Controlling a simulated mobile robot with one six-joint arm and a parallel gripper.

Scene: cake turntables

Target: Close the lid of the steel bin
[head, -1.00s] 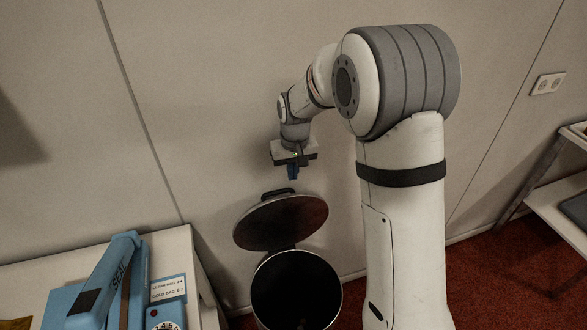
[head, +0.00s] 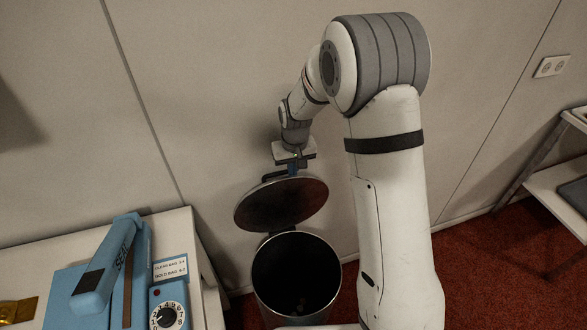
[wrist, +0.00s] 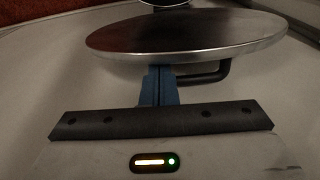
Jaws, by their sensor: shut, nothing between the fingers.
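The steel bin (head: 256,290) stands on the floor by the wall with its dark inside showing. Its round lid (head: 285,205) is raised, hinged at the back of the bin and leaning toward the wall. A dark handle loop (head: 272,178) is on the lid's upper edge. My gripper (head: 293,170) is shut and empty, pointing down at the top edge of the lid. In the wrist view the blue fingers (wrist: 158,85) are together just at the lid's rim (wrist: 185,50), beside the handle (wrist: 212,76). I cannot tell whether they touch it.
A white table (head: 185,222) with a blue sealer (head: 108,268) stands left of the bin. The wall is close behind the lid. A shelf unit (head: 560,180) is at the far right, with red carpet (head: 490,260) between.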

